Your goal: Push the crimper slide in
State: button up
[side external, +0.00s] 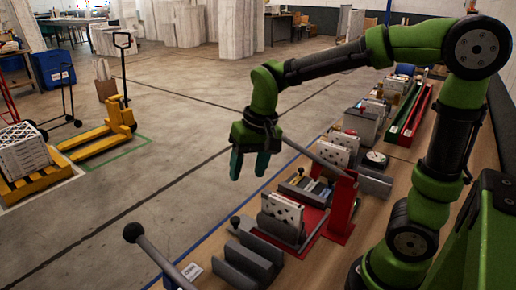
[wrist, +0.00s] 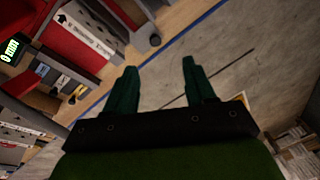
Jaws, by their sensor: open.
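My gripper (side external: 249,165) hangs open and empty in the side view, above and left of the bench, fingers pointing down. In the wrist view its two dark green fingers (wrist: 159,75) are spread with only floor between them. A grey channelled block (side external: 247,264) with a black knob (side external: 235,221) sits at the near bench edge. Beyond it is a red station (side external: 343,208) with a slanted grey lever, beside a white perforated filter piece (side external: 281,209). I cannot tell for sure which part is the crimper slide. My gripper is clear of all of these.
A long lever with a dark ball end (side external: 133,232) rises in the near foreground. Several fixtures and green and red rails (side external: 410,112) line the bench farther back. A red part with an arrow label (wrist: 87,30) shows at upper left in the wrist view. Open floor (side external: 120,215) lies left.

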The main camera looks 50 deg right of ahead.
jog(key=m+g, duration=0.2)
send_over(235, 219)
jog(key=s, duration=0.1)
notch_tip(235, 219, down, 2)
jog(key=shift+w+m+h, duration=0.5)
jog(key=shift+m, duration=0.3)
notch_tip(235, 219, down, 16)
jog(key=shift+r, duration=0.1)
grip_shut()
